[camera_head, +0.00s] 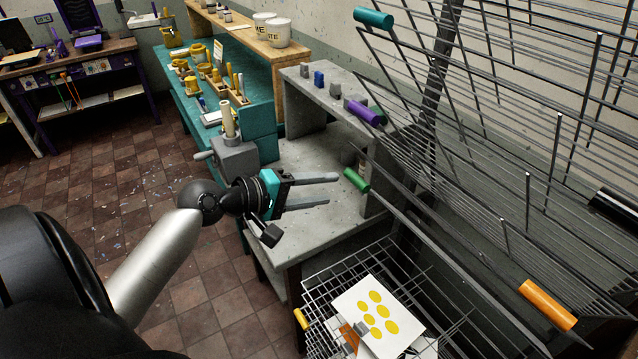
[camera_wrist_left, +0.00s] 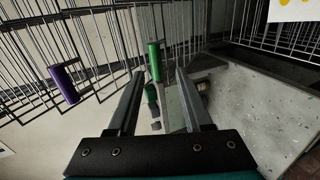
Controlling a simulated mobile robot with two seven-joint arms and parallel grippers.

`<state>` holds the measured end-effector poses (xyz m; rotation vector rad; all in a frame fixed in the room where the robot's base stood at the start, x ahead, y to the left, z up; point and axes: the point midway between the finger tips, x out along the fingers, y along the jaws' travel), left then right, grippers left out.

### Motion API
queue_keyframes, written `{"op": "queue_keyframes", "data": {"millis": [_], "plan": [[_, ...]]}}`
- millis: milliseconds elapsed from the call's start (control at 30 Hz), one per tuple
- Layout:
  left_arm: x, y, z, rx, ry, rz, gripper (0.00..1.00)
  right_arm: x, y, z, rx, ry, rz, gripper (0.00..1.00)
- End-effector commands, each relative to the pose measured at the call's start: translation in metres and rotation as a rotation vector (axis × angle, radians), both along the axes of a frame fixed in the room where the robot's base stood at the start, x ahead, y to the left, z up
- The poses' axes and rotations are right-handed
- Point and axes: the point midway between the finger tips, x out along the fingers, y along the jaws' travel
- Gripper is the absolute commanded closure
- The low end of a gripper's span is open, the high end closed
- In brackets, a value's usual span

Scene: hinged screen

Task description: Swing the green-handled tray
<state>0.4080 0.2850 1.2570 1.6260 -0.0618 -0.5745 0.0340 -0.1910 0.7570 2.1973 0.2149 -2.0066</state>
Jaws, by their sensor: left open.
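The green handle (camera_head: 356,180) sits on the left corner of a tilted wire tray (camera_head: 432,235), beside the grey workbench. It also shows upright in the left wrist view (camera_wrist_left: 154,62), just beyond and between the fingertips. My left gripper (camera_head: 333,189) is open and empty, its fingers pointing right at the green handle with a small gap left. In the left wrist view both fingers (camera_wrist_left: 160,76) are apart, with nothing between them. My right gripper is not in view.
Other wire trays carry a purple handle (camera_head: 362,112), a teal handle (camera_head: 373,18) and an orange handle (camera_head: 547,305). A lower wire tray (camera_head: 318,285) holds a yellow-dotted card (camera_head: 378,315). The grey bench (camera_head: 310,160) stands behind my gripper. Tiled floor lies open at left.

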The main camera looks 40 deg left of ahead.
Motion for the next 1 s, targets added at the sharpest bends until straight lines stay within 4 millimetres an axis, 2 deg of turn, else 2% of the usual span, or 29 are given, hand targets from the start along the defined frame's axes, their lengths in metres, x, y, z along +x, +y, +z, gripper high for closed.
{"op": "queue_keyframes", "data": {"millis": [100,267,700,767,1000], "plan": [[0.005,0.005,0.006,-0.037,-0.011,0.019,0.50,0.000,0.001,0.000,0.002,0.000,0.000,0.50],[0.017,0.000,0.003,-0.039,-0.013,0.019,0.50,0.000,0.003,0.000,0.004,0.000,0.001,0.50],[0.074,-0.024,-0.017,-0.036,-0.012,0.018,0.50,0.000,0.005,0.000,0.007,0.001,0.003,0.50],[0.074,-0.025,-0.018,-0.035,-0.011,0.017,0.54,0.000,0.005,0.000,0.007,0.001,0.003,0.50],[0.073,-0.025,-0.018,-0.034,-0.010,0.016,0.81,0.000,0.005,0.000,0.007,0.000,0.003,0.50]]}}
